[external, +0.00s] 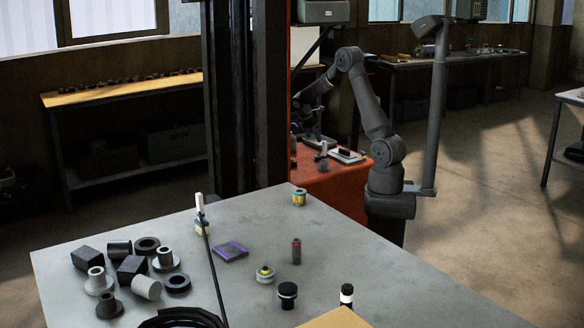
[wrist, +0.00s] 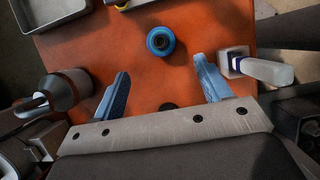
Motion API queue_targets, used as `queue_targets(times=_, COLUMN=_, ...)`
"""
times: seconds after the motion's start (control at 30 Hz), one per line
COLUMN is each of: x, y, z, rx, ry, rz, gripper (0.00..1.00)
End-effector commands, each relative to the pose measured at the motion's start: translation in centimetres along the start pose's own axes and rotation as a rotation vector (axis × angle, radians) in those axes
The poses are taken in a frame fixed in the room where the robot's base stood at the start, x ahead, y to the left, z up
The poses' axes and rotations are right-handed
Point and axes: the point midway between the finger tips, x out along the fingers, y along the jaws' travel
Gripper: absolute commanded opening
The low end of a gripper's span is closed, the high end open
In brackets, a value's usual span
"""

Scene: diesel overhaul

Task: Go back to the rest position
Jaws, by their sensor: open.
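My arm stands beside the orange bench top (external: 335,185) in the external view, bent so that its end reaches out over the bench. My gripper shows in the wrist view (wrist: 160,66) with its two blue fingers spread apart and nothing between them. It faces down at the orange surface (wrist: 100,45). A round blue part with a dark centre (wrist: 161,41) stands on the surface just beyond the fingertips, apart from them. In the external view the gripper is small and dark, and its fingers cannot be made out.
In the wrist view, a white-handled item (wrist: 262,70) is right of the fingers, a grey cylindrical item (wrist: 60,92) left, and a metal tray (wrist: 50,22) upper left. A dark post (external: 245,90) stands near the bench. The grey table (external: 330,230) holds several parts.

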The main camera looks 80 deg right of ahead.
Motion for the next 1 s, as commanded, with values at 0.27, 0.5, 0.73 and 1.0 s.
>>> queue_targets(times=0.27, x=1.2, y=0.0, z=0.0, rx=0.0, ry=-0.001, rz=-0.003, gripper=0.7)
queue_targets(times=0.5, x=5.5, y=-0.1, z=0.0, rx=-0.001, ry=-0.001, rz=-0.005, gripper=0.7)
queue_targets(times=0.73, x=10.1, y=-0.1, z=0.0, rx=-0.001, ry=0.0, rz=-0.005, gripper=0.7)
queue_targets(times=1.0, x=10.3, y=0.1, z=0.8, rx=0.002, ry=0.0, rz=0.004, gripper=0.7)
